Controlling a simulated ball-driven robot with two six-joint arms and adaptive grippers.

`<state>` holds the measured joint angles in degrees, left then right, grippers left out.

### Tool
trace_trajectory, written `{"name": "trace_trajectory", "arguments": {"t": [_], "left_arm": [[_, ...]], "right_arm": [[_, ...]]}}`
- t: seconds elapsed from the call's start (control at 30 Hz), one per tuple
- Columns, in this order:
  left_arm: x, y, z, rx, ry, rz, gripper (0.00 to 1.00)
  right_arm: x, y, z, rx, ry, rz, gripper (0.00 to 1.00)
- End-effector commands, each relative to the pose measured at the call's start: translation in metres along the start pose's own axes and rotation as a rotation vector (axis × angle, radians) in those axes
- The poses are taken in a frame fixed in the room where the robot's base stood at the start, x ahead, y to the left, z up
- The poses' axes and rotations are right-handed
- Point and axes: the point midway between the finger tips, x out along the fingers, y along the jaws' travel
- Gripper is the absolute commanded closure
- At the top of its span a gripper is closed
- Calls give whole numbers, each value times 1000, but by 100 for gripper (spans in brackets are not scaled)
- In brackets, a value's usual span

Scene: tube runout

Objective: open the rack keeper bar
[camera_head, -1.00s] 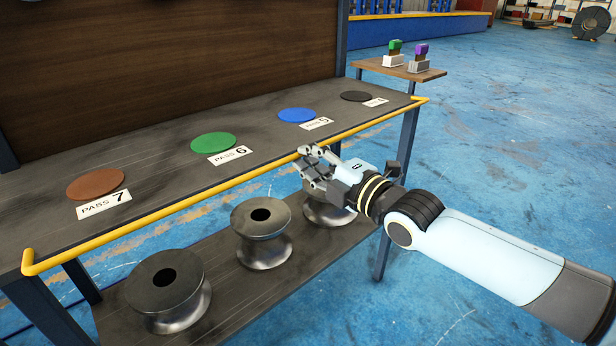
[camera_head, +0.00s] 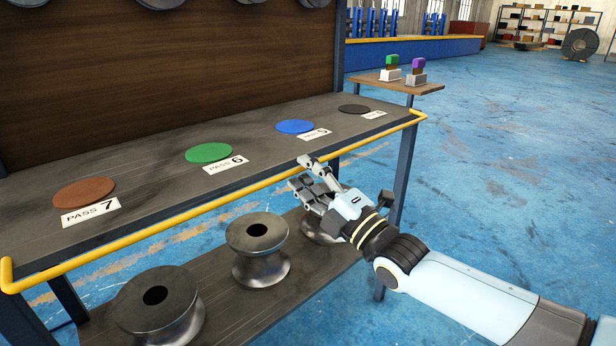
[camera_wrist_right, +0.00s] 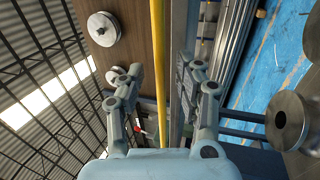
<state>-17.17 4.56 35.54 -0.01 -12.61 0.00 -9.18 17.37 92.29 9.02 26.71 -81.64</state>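A long yellow bar (camera_head: 150,226), which looks like the keeper bar, runs along the front edge of the dark bench (camera_head: 140,165). Its ends bend back toward the bench. My right gripper (camera_head: 299,172) is at the bar's right half, with its fingertips overlapping the bar in the head view. In the right wrist view the gripper (camera_wrist_right: 160,75) is open, and the yellow bar (camera_wrist_right: 158,40) runs lengthwise between its two fingers. I cannot tell whether either finger touches the bar. My left gripper is not in view.
Brown (camera_head: 84,192), green (camera_head: 209,152), blue (camera_head: 295,126) and black discs (camera_head: 353,108) lie on the bench beside pass labels. Metal rollers (camera_head: 258,250) stand on the lower shelf. A small side shelf (camera_head: 395,85) holds two stamp-like items. Blue floor (camera_head: 480,200) at right is clear.

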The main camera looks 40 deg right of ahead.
Motion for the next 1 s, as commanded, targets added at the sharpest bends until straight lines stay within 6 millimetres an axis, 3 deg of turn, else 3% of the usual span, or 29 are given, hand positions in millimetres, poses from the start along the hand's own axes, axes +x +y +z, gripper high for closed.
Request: {"name": "trace_trajectory", "arguments": {"t": [0.27, 0.7, 1.0], "left_arm": [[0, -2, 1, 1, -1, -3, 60], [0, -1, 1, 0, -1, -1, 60], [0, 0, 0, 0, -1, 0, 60]], "right_arm": [[-8, -1, 0, 1, 0, -3, 66], [-97, -1, 0, 1, 1, -5, 66], [-120, 0, 0, 0, 0, -1, 66]]}}
